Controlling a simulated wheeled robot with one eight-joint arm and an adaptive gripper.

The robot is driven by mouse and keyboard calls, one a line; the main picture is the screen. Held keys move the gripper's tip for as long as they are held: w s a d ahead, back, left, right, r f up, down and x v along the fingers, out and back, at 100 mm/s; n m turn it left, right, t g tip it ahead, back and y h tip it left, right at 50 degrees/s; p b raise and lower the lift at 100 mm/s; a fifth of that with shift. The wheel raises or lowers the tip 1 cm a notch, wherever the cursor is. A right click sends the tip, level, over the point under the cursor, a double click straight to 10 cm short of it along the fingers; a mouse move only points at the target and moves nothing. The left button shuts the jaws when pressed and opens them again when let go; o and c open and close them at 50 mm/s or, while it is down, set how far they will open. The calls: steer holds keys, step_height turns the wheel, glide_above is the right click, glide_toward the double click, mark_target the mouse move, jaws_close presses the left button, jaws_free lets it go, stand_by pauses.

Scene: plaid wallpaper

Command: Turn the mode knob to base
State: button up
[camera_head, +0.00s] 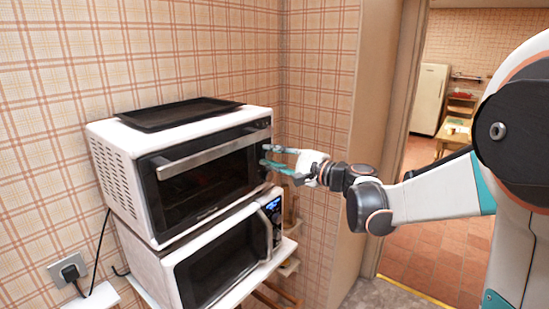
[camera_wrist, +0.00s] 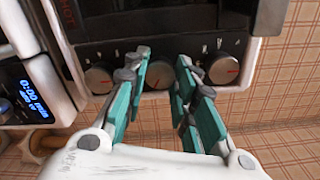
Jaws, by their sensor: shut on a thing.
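The upper toaster oven (camera_head: 205,165) is white with a black front, and my gripper (camera_head: 268,158) is at its right-hand control strip. The fingers partly cover the panel. The printed labels are too small to read, so I cannot tell which knob is the mode knob.
A black tray (camera_head: 178,113) lies on top of the oven. A microwave (camera_head: 222,262) with a lit blue display (camera_wrist: 33,90) stands directly below. Plaid wall (camera_head: 315,110) is close to the right of the oven. An open doorway lies further right.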

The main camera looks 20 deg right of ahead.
stand_by(0.3)
steer(key=o, duration=1.1)
steer(key=shift+s+d, duration=0.1)
steer(key=v, duration=1.1)
steer(key=shift+s+d, duration=0.2)
steer(key=shift+s, duration=0.15)
